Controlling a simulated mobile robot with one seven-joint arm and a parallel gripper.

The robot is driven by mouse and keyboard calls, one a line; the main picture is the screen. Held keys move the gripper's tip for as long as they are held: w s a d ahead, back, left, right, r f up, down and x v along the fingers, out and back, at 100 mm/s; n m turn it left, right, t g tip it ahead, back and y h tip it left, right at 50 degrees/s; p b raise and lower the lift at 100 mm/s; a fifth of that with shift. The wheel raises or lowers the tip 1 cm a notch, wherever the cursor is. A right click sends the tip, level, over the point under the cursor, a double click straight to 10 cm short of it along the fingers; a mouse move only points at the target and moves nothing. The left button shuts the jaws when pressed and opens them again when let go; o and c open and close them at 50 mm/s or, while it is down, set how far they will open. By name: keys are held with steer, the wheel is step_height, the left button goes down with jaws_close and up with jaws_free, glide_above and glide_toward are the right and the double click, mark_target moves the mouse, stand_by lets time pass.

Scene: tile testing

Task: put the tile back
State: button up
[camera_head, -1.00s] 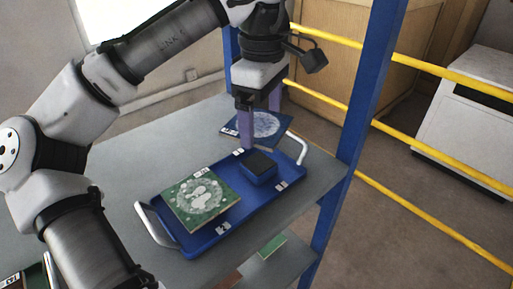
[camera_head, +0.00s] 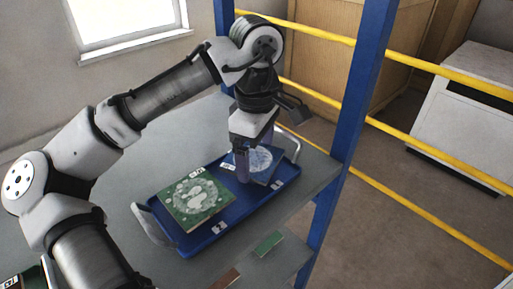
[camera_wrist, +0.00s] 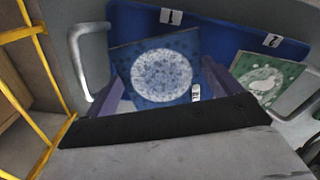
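The blue tile (camera_head: 262,158) with a pale round pattern is over the right part of the blue tray (camera_head: 205,238). In the wrist view the tile (camera_wrist: 160,76) lies between the two purple fingers of my gripper (camera_wrist: 165,85), which meet its opposite edges. In the head view my gripper (camera_head: 243,166) points down, and one finger covers part of the tile. A small white label shows at the tile's edge. Whether the tile rests on the tray or hangs just above it, I cannot tell. A green patterned tile (camera_head: 196,202) lies in the tray's left part.
The tray has metal handles at both ends and sits on a grey shelf (camera_head: 110,165). A blue post (camera_head: 362,95) rises close to the right, with yellow rails (camera_head: 420,126) beyond. A lower shelf holds small tiles, including a green one (camera_head: 268,243).

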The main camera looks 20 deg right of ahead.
mark_target(256, 159)
steer(key=shift+o, duration=0.9)
steer(key=shift+r, duration=0.1)
step_height(256, 159, up, 12)
